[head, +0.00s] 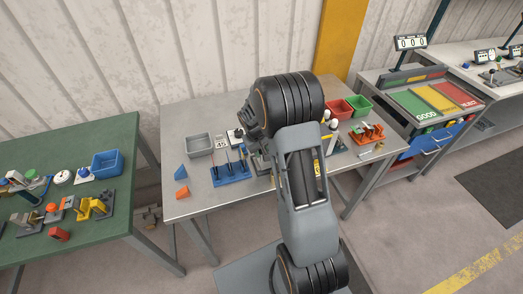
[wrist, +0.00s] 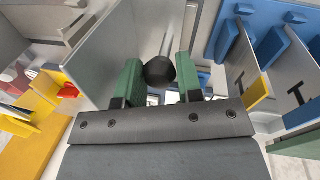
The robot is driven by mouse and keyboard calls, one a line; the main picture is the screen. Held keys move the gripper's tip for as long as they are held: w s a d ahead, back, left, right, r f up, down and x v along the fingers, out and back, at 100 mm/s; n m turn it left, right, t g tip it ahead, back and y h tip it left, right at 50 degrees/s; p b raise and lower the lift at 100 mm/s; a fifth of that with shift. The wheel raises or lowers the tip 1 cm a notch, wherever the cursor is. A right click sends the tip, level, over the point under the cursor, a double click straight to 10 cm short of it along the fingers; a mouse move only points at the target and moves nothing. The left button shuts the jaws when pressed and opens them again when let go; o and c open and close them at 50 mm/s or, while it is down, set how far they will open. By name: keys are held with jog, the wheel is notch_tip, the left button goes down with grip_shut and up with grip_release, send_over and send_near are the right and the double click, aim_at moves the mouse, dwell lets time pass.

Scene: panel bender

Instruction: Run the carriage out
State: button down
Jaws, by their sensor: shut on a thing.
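In the wrist view my gripper (wrist: 158,82) has a round black knob (wrist: 160,71) between its two green fingers and is shut on it. A thin light rod (wrist: 168,38) runs from the knob toward the top of the picture. Grey plates stand on either side of the fingers. I cannot tell which part is the carriage. In the head view my own arm covers the middle of the grey table (head: 185,207), hiding my gripper and the knob.
In the head view, a grey bin (head: 199,145) and a blue rack (head: 231,174) stand left of my arm. Red (head: 341,108) and green (head: 359,105) bins and an orange fixture (head: 369,134) are right of it. Yellow (wrist: 40,110) and blue (wrist: 237,45) parts flank my gripper in the wrist view.

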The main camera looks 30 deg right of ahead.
jog(key=c, duration=1.2)
grip_release()
jog(key=shift+a, duration=0.15)
jog(key=shift+o, duration=0.6)
jog(key=shift+a, duration=0.15)
jog(key=shift+r, duration=0.25)
notch_tip(320, 180, up, 13)
jog(key=a+b, duration=0.2)
jog(key=shift+a, duration=0.25)
jog(key=shift+s, duration=0.1)
